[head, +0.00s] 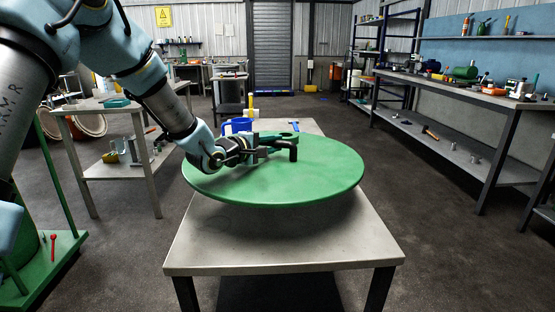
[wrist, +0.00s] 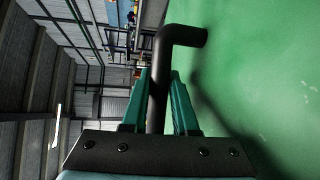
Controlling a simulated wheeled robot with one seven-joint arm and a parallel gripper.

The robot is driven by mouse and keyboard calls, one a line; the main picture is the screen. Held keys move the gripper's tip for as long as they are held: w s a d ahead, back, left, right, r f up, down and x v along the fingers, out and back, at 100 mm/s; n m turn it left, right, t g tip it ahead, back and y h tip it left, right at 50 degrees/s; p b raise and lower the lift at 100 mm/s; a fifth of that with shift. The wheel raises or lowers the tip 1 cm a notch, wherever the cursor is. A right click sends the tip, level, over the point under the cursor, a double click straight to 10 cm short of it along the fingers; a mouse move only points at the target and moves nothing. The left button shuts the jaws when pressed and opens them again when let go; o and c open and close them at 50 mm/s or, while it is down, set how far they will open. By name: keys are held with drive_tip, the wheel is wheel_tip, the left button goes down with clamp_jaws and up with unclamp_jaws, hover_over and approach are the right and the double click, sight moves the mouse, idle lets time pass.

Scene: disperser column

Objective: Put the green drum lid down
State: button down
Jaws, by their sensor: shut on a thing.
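The green drum lid (head: 310,180) is a large round disc, roughly level, over the grey table in the head view. A dark shadow lies on the tabletop below its front edge, so it appears held a little above the table. Its dark bent handle (head: 293,152) stands on its top. My gripper (head: 285,141) is shut on this handle from the left. In the wrist view, the green fingers of my gripper (wrist: 160,100) lie either side of the handle bar (wrist: 163,65), and the green lid surface (wrist: 260,80) fills the right side.
The grey table (head: 285,245) has bare top in front of the lid. A blue container (head: 236,126) and a yellow-capped bottle (head: 251,112) stand behind the lid. A side table (head: 125,170) is at left, and a long workbench (head: 450,90) is at right.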

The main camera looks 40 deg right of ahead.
drive_tip(key=shift+s+d+r+g, duration=0.15)
drive_tip(key=shift+s+d+g, duration=0.15)
drive_tip(key=shift+s+d, duration=0.2)
drive_tip(key=shift+s+d+f, duration=0.1)
drive_tip(key=shift+d+f, duration=0.05)
drive_tip(key=shift+f, duration=0.05)
wheel_tip(320, 180, down, 9)
drive_tip(key=shift+f+p, duration=0.2)
drive_tip(key=shift+p, duration=0.1)
drive_tip(key=c, duration=0.7)
unclamp_jaws()
drive_tip(key=shift+f, duration=0.15)
drive_tip(key=b+v, duration=0.1)
drive_tip(key=v, duration=1.1)
drive_tip(key=shift+f, duration=0.1)
